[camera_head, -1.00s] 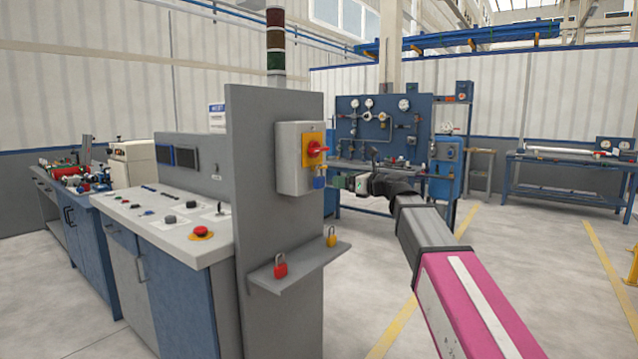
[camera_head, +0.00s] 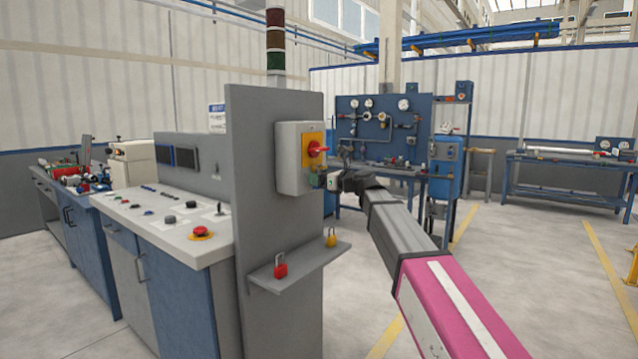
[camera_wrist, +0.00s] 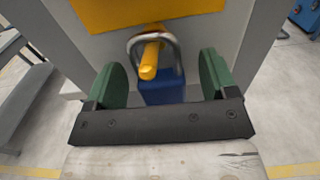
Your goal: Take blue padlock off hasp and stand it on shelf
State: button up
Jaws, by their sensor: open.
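The blue padlock (camera_wrist: 162,90) hangs by its silver shackle from a yellow hasp peg (camera_wrist: 149,62) in the wrist view. My gripper (camera_wrist: 163,80) is open, with one green finger on each side of the padlock and a visible gap at both sides. The lower part of the padlock is hidden behind my gripper's dark crossbar. In the head view my gripper (camera_head: 328,181) is at the lower front of the grey switch box (camera_head: 293,160), and it mostly hides the padlock. The grey shelf (camera_head: 300,266) is below the box.
A red padlock (camera_head: 280,268) stands on the shelf's left part and a yellow padlock (camera_head: 331,239) near its right end. Between them the shelf is bare. A red rotary handle (camera_head: 318,149) sticks out above my gripper.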

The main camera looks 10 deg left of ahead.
jog(key=c, duration=1)
jog(key=shift+c, duration=0.2)
jog(key=shift+r, duration=0.55)
jog(key=shift+s+d+r, duration=0.15)
jog(key=shift+d+r, duration=0.1)
jog(key=v, duration=1.7)
jog(key=shift+d, duration=0.3)
jog(key=shift+s+f, duration=0.1)
jog(key=shift+f, duration=0.15)
